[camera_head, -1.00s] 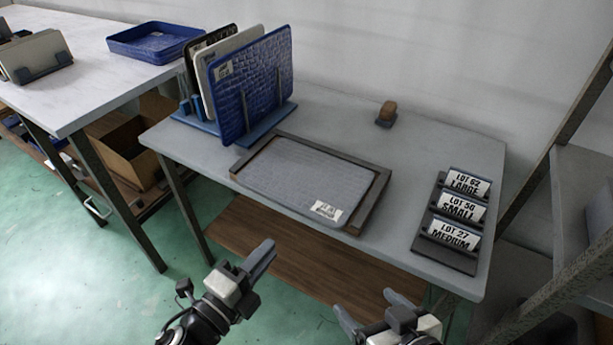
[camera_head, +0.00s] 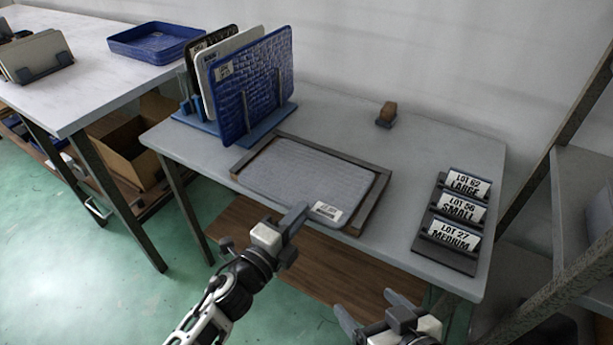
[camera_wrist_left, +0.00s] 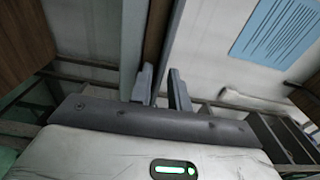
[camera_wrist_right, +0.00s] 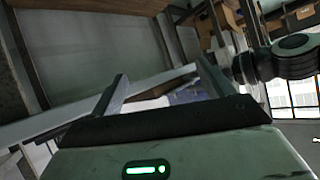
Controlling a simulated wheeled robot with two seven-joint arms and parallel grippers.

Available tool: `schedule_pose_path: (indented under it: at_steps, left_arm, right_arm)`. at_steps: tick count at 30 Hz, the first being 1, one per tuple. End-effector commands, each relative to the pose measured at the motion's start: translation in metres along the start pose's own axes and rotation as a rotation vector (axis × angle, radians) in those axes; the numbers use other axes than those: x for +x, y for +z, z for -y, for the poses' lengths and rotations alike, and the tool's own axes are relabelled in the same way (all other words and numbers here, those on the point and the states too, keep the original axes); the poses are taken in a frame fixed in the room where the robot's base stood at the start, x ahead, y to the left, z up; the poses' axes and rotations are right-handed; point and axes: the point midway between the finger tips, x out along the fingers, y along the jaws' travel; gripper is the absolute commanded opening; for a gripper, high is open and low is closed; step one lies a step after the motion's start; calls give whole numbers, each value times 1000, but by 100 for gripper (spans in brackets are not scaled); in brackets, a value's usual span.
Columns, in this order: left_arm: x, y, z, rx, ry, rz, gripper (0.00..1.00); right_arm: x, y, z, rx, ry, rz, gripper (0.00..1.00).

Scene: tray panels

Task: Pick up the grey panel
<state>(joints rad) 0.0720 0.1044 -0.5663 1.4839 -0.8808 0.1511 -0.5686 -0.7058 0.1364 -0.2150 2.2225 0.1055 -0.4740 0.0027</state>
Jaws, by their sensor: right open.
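The grey panel (camera_head: 305,174) lies flat in a dark frame tray (camera_head: 371,203) on the grey table, with a white label at its front right corner. My left gripper (camera_head: 298,214) is just in front of the panel's front edge, near the label. In the left wrist view its two fingers (camera_wrist_left: 163,80) stand a narrow gap apart with nothing seen gripped; contact with the panel cannot be told. My right gripper (camera_head: 372,304) is open and empty, low in front of the table; its spread fingers show in the right wrist view (camera_wrist_right: 163,72).
A rack (camera_head: 270,128) at the table's back left holds upright blue, white and dark panels. A lot-label stand (camera_head: 447,257) is at the right and a small brown block (camera_head: 388,110) at the back. A white table (camera_head: 95,85) with a blue tray (camera_head: 152,40) stands left.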

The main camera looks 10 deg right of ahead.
Motion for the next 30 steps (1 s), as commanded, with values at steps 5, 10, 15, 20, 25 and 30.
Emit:
schedule_pose_path:
  at_steps: [5, 10, 15, 20, 25, 30]
  left_arm:
    - [0, 0, 0, 0, 0, 0, 0]
    - [0, 0, 1, 0, -1, 0, 0]
    - [0, 0, 2, 0, -2, -1, 0]
    - [0, 0, 15, 2, -3, -2, 0]
    - [-6, 1, 43, 5, -2, -1, 0]
    - [-40, 4, 84, 5, -1, -4, 0]
  right_arm:
    - [0, 0, 0, 0, 0, -1, 80]
    - [0, 0, 0, 0, 0, -1, 80]
    - [0, -2, 0, 0, 0, -1, 80]
    - [-4, -7, 1, 2, 0, -1, 80]
    - [-8, -14, 2, 7, 0, 10, 80]
    - [-14, -22, 1, -13, 15, 30, 80]
